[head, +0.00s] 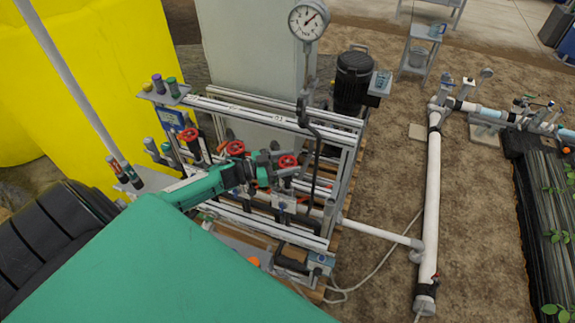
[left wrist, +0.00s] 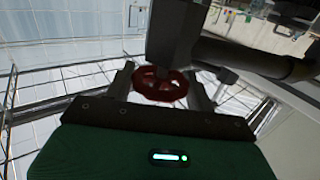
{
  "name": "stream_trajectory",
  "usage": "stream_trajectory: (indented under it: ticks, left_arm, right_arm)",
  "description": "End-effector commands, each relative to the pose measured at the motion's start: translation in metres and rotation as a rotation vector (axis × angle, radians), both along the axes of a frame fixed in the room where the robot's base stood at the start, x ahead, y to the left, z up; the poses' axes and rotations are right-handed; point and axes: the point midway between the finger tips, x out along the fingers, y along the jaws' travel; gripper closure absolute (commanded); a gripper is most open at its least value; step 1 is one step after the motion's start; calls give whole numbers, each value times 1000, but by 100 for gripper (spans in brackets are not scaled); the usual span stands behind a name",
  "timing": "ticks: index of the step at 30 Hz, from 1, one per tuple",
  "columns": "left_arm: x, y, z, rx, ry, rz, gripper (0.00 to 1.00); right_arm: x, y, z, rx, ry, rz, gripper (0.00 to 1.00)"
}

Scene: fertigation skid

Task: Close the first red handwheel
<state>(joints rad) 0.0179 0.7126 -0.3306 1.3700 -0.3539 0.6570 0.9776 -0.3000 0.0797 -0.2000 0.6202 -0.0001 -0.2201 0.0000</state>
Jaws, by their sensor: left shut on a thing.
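Three red handwheels show on the skid in the head view: a left one (head: 188,134), a middle one (head: 235,148) and a right one (head: 287,161). My left gripper (head: 280,165) reaches in from the left, its fingers at the right handwheel. In the left wrist view, a red handwheel (left wrist: 160,85) sits between the two fingers of my left gripper (left wrist: 162,82), which are shut on its rim. A dark valve body (left wrist: 174,35) stands behind it. The frames do not show how far the wheel is turned. My right gripper is not in view.
The skid's metal frame (head: 270,110) and a dark bent pipe (head: 315,150) stand close around the gripper. A pressure gauge (head: 308,20) rises behind. A yellow tank (head: 90,70) is at the left. White pipe (head: 433,200) runs over the ground at the right.

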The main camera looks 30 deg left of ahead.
Motion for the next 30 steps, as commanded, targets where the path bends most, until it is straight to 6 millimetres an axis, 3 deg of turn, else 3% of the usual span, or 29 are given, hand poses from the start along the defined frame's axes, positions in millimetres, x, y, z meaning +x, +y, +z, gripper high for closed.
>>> stream_trajectory:
  ticks: [9,25,26,29,30]
  left_arm:
    - [1,1,-1,2,0,-121,68]
    - [1,0,1,-1,-2,-145,68]
    - [1,0,1,-1,-2,-145,43]
    - [1,0,1,-1,-2,-145,24]
    - [1,0,1,-1,-2,-145,23]
  right_arm:
    - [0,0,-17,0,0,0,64]
    - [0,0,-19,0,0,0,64]
    - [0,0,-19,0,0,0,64]
    - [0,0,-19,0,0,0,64]
    - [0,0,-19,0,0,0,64]
